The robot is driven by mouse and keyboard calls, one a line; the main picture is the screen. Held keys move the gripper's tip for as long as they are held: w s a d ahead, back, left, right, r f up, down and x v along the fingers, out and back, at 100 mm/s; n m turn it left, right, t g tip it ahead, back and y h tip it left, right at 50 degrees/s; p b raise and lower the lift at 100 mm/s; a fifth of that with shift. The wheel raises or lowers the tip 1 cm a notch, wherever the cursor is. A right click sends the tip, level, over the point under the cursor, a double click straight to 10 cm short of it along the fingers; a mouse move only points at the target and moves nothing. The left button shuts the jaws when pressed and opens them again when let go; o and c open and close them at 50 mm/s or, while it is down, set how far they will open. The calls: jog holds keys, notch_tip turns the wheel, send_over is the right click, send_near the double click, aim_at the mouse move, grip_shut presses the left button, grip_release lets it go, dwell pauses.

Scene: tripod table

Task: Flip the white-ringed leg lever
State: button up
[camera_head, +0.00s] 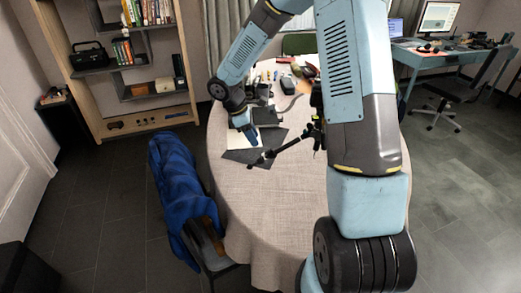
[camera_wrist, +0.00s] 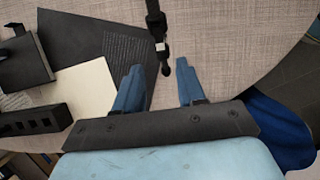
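A black tripod leg (camera_head: 290,145) reaches left from the tripod (camera_head: 316,128) over the table. In the wrist view, the leg (camera_wrist: 155,22) comes down from the top edge, with a white-ringed part (camera_wrist: 161,46) near its dark end. My gripper (camera_head: 252,140) is above the table, close to the leg's outer end. In the wrist view, my gripper (camera_wrist: 160,66) is open with two blue fingers, and the leg's end shows between the fingertips. I cannot tell whether they touch. The lever's exact position is too small to tell. My arm hides part of the tripod.
The round table (camera_head: 270,210) has a grey cloth, bare at the front. Dark sheets (camera_wrist: 75,35) and a cream sheet (camera_wrist: 85,92) lie beside the leg. Small items crowd the back. A chair with a blue cloth (camera_head: 175,195) stands at the table's left edge.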

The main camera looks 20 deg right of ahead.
aim_at(263, 154)
jog(key=x, duration=0.7)
grip_shut()
dwell(0.3)
